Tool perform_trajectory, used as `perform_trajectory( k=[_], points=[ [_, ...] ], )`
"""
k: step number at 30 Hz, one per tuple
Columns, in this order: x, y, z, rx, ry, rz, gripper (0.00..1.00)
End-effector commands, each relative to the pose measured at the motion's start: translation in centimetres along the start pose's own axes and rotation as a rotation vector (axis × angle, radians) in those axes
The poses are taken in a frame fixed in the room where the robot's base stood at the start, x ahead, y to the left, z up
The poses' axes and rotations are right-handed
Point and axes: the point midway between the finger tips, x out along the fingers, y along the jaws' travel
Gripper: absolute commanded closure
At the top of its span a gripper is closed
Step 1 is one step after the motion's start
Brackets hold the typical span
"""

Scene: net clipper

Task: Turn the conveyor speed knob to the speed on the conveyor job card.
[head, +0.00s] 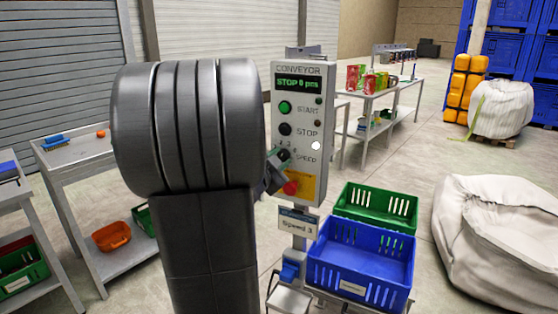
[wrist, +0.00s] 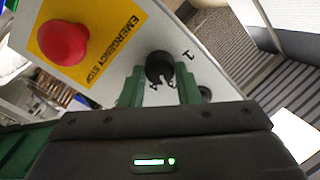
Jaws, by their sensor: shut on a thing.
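The grey conveyor control panel (head: 303,130) stands upright in the head view, its display reading "STOP 0 pcs". The black speed knob (head: 284,155) is beside the SPEED label; it also shows in the wrist view (wrist: 158,66). A white pointer line is on the knob, with a "1" printed to its right in the wrist view; other marks there are too small to read. My gripper (wrist: 161,82) is shut on the knob, one green finger on each side. In the head view my arm partly hides the gripper. The job card (head: 298,222) below the panel reads "Speed 3".
A red emergency stop button (wrist: 62,42) on a yellow plate sits close to the knob. The green START button (head: 285,107) and black STOP button (head: 285,129) are above. Blue (head: 355,270) and green (head: 375,208) crates stand right of the panel's base.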

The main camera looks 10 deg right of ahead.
Motion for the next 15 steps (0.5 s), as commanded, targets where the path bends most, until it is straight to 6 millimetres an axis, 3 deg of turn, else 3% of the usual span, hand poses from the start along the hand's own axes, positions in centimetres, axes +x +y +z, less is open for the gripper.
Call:
perform_trajectory(
  k=[1,2,5,15],
  points=[
    [-0.01,0.03,0.03,0.0,-0.001,0.0,0.94],
    [-0.01,0.03,0.03,-0.001,-0.001,0.001,0.69],
    [-0.01,0.02,0.03,-0.001,-0.001,0.0,0.49],
    [-0.26,-0.02,0.01,-0.001,0.0,-0.001,0.49]
  ],
)
